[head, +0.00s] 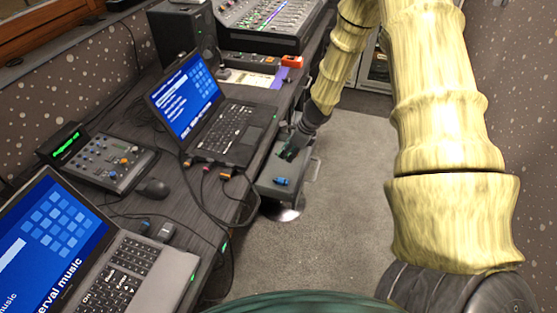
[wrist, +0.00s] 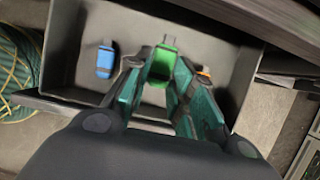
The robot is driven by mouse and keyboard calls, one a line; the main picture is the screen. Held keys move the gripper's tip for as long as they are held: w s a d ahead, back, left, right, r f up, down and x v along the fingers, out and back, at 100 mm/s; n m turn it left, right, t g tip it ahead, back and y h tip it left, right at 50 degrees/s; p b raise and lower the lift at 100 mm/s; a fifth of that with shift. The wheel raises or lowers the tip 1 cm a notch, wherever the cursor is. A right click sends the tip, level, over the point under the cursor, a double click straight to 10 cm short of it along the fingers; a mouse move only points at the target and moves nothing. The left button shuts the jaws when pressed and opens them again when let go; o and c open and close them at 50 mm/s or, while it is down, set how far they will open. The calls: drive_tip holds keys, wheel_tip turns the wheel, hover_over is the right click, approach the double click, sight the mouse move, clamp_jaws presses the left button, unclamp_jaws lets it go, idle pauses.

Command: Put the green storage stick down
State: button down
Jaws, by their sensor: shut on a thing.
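My gripper (wrist: 158,70) is shut on the green storage stick (wrist: 165,60), which shows between the fingertips in the wrist view. The stick is over the grey open drawer (wrist: 226,85); I cannot tell whether it touches the drawer's floor. A blue stick (wrist: 105,60) lies in the drawer to the left of the green one. A small orange thing (wrist: 203,71) shows partly behind the right finger. In the head view my gripper (head: 289,152) reaches down into the drawer (head: 263,187), near the blue stick (head: 281,181); the green stick cannot be made out there.
The desk edge runs along the drawer's left in the head view. An open laptop (head: 222,130) with hanging cables (head: 205,195) stands close by. A second laptop (head: 110,270), a small mixer (head: 110,160) and a mouse (head: 152,188) are on the desk. Carpet (head: 340,200) is clear to the right.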

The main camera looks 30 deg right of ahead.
sight(276, 166)
wheel_tip(276, 166, down, 4)
drive_tip(key=shift+f, duration=0.1)
drive_tip(key=shift+w+a, duration=0.4)
drive_tip(key=shift+w+a+f+p, duration=0.25)
drive_tip(key=shift+w+a+p, duration=0.25)
drive_tip(key=shift+w+a, duration=0.45)
drive_tip(key=shift+w+d+f, duration=0.1)
drive_tip(key=shift+d+f, duration=0.05)
drive_tip(key=shift+f, duration=0.15)
drive_tip(key=shift+f, duration=0.1)
drive_tip(key=shift+f, duration=0.3)
drive_tip(key=shift+f+b, duration=0.15)
drive_tip(key=shift+b, duration=0.2)
